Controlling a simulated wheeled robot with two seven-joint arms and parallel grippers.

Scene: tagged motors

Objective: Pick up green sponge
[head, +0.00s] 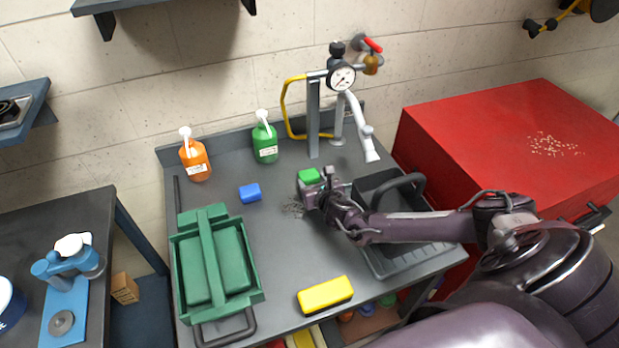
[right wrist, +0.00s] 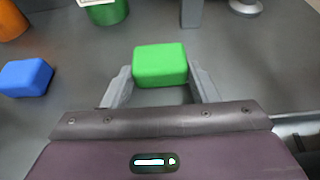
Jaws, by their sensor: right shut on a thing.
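The green sponge (head: 309,176) is a small bright block at the middle of the grey workbench. My right gripper (head: 318,188) reaches it from the right side and is shut on it. In the right wrist view the sponge (right wrist: 160,64) sits between the two grey fingers of the gripper (right wrist: 162,88). Part of the sponge is hidden by the gripper in the head view. I cannot tell whether the sponge still touches the bench. My left gripper is not in view.
A blue sponge (head: 250,192) lies left of my gripper, and a yellow sponge (head: 325,294) near the front edge. A green toolbox (head: 256,277) stands at left. A dark basin (head: 388,262) lies under my right arm.

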